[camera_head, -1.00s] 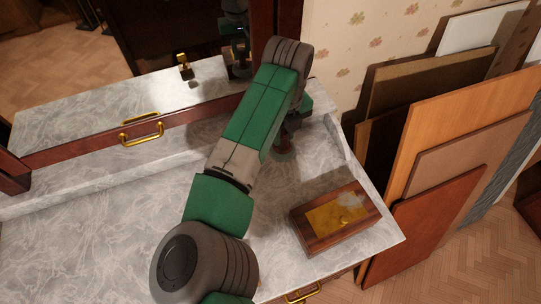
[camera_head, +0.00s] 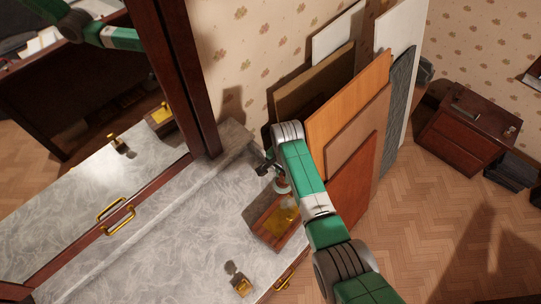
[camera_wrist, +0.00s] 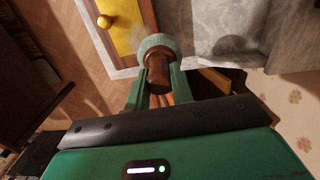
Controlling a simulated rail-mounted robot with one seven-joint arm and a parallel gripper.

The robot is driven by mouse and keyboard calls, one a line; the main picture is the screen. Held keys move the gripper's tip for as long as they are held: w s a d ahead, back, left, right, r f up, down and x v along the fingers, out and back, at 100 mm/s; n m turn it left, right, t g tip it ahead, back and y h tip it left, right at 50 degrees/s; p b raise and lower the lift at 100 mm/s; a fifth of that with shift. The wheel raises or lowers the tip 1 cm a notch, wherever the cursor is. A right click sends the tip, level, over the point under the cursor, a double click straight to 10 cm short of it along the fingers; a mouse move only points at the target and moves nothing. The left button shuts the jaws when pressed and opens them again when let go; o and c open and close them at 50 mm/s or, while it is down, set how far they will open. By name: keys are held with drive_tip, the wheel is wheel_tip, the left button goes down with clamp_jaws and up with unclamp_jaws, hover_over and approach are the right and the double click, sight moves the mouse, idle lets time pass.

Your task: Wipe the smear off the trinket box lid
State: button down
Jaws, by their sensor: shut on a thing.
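The trinket box (camera_head: 264,214) is wooden with a yellow lid panel (camera_head: 283,220), on the marble dresser top near its right end. A pale, cloudy smear (camera_head: 291,204) shows faintly on the lid. My gripper (camera_head: 273,169) is at the box's far end. In the wrist view my gripper (camera_wrist: 160,90) is shut on the brown handle (camera_wrist: 158,68) of a round, pale green pad (camera_wrist: 156,42). The pad overlaps the edge of the yellow lid (camera_wrist: 124,22) in that view; I cannot tell whether it touches. A small knob (camera_wrist: 104,21) stands on the lid.
A small brass-coloured object (camera_head: 241,284) stands on the dresser top (camera_head: 165,245) left of the box. The framed mirror (camera_head: 90,185) rises behind. Several panels (camera_head: 350,180) lean against the wall right of the dresser. The middle of the dresser top is clear.

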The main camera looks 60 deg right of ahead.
sight(283, 181)
wheel_tip(283, 181, down, 5)
drive_tip(key=b, duration=0.3)
drive_tip(key=shift+r+b, duration=0.2)
drive_tip(key=shift+b, duration=0.15)
drive_tip(key=s+p, duration=0.1)
drive_tip(key=r+p, duration=0.1)
drive_tip(key=p, duration=0.1)
drive_tip(key=s+p, duration=0.1)
drive_tip(key=shift+s+a+r, duration=0.25)
drive_tip(key=shift+s+a, duration=0.05)
drive_tip(key=shift+s, duration=0.05)
drive_tip(key=s+a+f+p, duration=0.1)
drive_tip(key=s+p, duration=0.2)
drive_tip(key=s, duration=0.3)
drive_tip(key=shift+s, duration=0.25)
drive_tip(key=shift+a, duration=0.1)
drive_tip(key=shift+f, duration=0.8)
drive_tip(key=shift+f, duration=0.3)
